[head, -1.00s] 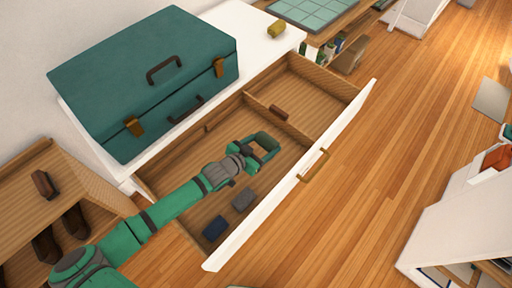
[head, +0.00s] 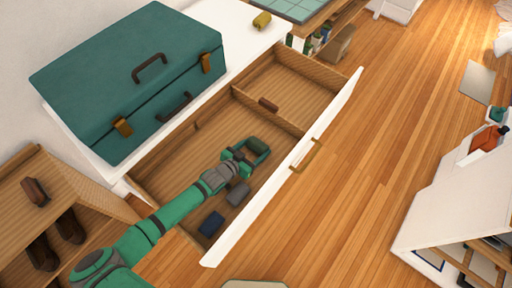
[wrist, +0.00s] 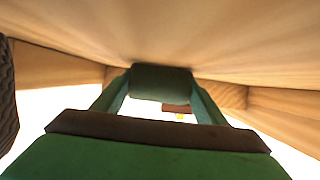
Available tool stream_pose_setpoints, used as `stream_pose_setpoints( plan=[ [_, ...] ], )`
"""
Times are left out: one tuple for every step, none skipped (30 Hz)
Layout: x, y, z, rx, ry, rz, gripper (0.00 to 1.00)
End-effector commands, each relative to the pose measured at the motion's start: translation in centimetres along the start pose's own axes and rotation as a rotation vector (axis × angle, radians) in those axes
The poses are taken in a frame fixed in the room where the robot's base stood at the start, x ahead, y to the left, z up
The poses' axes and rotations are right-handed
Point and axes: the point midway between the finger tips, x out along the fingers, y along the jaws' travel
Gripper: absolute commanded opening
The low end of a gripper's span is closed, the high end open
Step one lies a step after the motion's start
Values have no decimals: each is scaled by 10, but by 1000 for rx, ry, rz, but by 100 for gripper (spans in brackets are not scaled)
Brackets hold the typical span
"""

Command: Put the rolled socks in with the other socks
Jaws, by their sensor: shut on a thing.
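My gripper (head: 244,157) is inside the open drawer (head: 229,238), shut on a dark green roll (head: 259,146), which looks like the rolled socks. In the wrist view the roll (wrist: 161,82) sits between the two fingertips, close to the wooden drawer floor. I cannot tell whether it touches the floor. A grey bundle (head: 238,193) and a navy bundle (head: 212,224), which look like other socks, lie in the same large compartment, nearer my arm. The roll is apart from both.
The white drawer front (head: 225,241) rises beside my gripper. A teal case (head: 95,75) and an olive-yellow roll (head: 262,20) stand on the dresser top.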

Motion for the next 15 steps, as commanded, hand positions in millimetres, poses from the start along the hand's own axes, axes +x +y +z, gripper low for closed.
stream_pose_setpoints(
  plan=[
    [0,0,0,0,0,0,73],
    [0,0,0,0,0,0,80],
    [0,0,0,0,0,0,85],
    [0,0,0,0,0,0,85],
    [0,0,0,0,0,0,85],
    [0,0,0,0,0,0,85],
    [0,0,0,0,0,0,85],
    [0,0,0,0,0,0,85],
    [0,0,0,0,0,0,85],
    [0,0,0,0,0,0,85],
    [0,0,0,0,0,0,85],
    [0,0,-1,0,0,0,85],
    [-2,0,-1,0,0,0,85],
    [-4,0,-1,0,0,0,85],
    [-7,-1,-1,1,-1,0,85]
  ],
)
